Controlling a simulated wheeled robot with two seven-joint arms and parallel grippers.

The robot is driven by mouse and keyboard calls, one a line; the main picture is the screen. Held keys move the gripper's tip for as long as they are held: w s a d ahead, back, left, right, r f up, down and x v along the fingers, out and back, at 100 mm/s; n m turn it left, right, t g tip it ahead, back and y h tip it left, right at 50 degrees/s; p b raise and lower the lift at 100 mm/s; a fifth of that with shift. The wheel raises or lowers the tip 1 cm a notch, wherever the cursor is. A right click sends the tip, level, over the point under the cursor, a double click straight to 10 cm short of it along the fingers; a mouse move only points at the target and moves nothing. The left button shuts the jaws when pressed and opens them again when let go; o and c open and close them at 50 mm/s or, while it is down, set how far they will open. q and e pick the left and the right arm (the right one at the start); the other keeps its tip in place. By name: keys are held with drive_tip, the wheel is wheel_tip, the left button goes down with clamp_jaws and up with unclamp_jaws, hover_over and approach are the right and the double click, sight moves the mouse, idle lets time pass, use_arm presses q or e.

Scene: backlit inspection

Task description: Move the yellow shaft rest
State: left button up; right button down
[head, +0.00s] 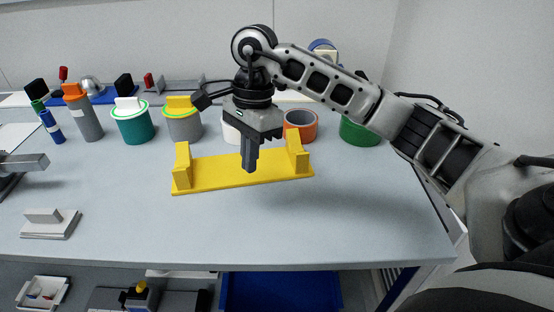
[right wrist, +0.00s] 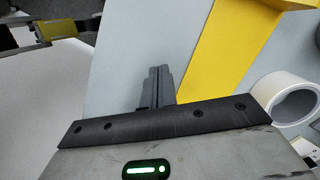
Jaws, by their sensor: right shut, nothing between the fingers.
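The yellow shaft rest (head: 215,172) lies on the grey bench, a long flat base with an upright block at each end. It runs across the middle of the bench, its right end slightly farther back. My right gripper (head: 249,168) points down in front of its middle in the head view and hides a small part of it. The fingers are shut and empty. In the right wrist view, the shut fingers (right wrist: 157,88) appear over bare bench, beside the yellow base (right wrist: 222,45), with a gap in the picture. I cannot tell their height.
Behind the rest stand a teal cup (head: 133,127), a grey cup with a yellow top (head: 184,126), an orange ring (head: 301,125) and a green container (head: 360,133). A grey part (head: 50,223) lies front left. The bench in front of the rest is clear.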

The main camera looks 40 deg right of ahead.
sight(298, 153)
drive_tip(key=d+r+t+h, duration=0.1)
drive_tip(key=d+r+h, duration=0.15)
drive_tip(key=d, duration=0.35)
drive_tip(key=shift+y, duration=0.25)
drive_tip(key=f, duration=0.9)
drive_tip(key=shift+w, duration=0.2)
drive_tip(key=d, duration=0.3)
drive_tip(key=shift+w+d+r+p, duration=0.1)
drive_tip(key=shift+w+d+p, duration=0.05)
drive_tip(key=shift+d+p, duration=0.15)
use_arm(q)
drive_tip(key=n, duration=0.1)
drive_tip(key=r+n, duration=0.1)
drive_tip(key=shift+n, duration=0.4)
use_arm(e)
drive_tip(key=shift+d, duration=0.25)
use_arm(q)
drive_tip(key=shift+f, duration=0.15)
use_arm(e)
drive_tip(key=shift+d, duration=0.15)
drive_tip(key=shift+w+d+b, duration=0.15)
drive_tip(key=shift+d+b, duration=0.3)
drive_tip(key=shift+d, duration=0.55)
use_arm(q)
drive_tip(key=shift+w+d+r, duration=0.1)
drive_tip(key=shift+w+r, duration=0.05)
drive_tip(key=shift+r, duration=0.05)
